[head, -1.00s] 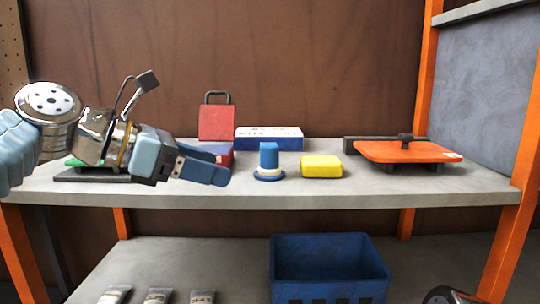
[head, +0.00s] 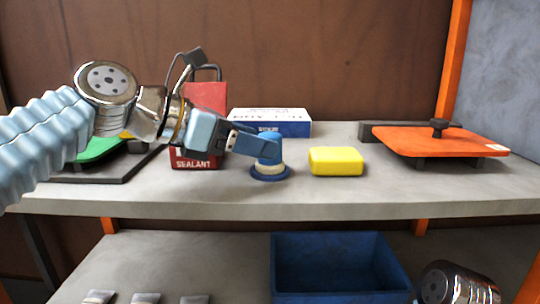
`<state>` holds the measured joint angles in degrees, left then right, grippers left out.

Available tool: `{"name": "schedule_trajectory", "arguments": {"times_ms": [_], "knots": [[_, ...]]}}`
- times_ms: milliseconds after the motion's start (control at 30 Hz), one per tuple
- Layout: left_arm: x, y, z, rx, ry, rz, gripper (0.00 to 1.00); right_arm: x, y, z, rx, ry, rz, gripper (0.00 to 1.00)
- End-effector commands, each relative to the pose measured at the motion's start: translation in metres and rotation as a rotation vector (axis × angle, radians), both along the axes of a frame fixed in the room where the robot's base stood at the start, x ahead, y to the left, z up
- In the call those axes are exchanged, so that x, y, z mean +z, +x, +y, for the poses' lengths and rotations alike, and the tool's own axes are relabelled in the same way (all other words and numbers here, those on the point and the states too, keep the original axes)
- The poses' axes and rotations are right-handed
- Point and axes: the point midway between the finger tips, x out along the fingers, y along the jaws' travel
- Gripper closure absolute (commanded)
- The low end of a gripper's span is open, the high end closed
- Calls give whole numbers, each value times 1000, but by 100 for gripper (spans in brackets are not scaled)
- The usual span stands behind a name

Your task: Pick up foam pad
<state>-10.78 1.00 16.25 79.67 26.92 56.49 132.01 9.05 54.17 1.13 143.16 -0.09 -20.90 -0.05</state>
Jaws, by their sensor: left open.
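A yellow rounded block (head: 336,161), which looks like a foam pad, lies flat on the grey shelf (head: 400,195). To its left stands a blue-handled round piece with a white band and a blue disc base (head: 270,173). My left gripper (head: 262,146) reaches in from the left and is open. Its fingers are at the blue handle and overlap it, so I cannot tell whether they touch it. The gripper is apart from the yellow block. My right gripper is not in view; a chrome part of my right arm shows at the lower right.
A red sealant box (head: 196,161) stands close under my left gripper. Behind are a red padlock-shaped object (head: 207,97) and a blue-white box (head: 270,122). An orange plate (head: 440,141) is at the right. Below is a blue bin (head: 340,265).

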Motion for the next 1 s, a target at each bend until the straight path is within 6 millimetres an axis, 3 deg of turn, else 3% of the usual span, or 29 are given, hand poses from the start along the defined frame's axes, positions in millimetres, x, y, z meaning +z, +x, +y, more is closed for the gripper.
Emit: {"name": "schedule_trajectory", "arguments": {"times_ms": [400, 667, 1000], "knots": [[-22, 19, -44, -1, 1, 1, 28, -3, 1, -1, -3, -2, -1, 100], [-22, 21, -46, 0, 0, 0, 28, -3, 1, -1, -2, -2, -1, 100], [-22, 21, -46, 1, 0, 0, 81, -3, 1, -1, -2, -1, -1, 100]]}}
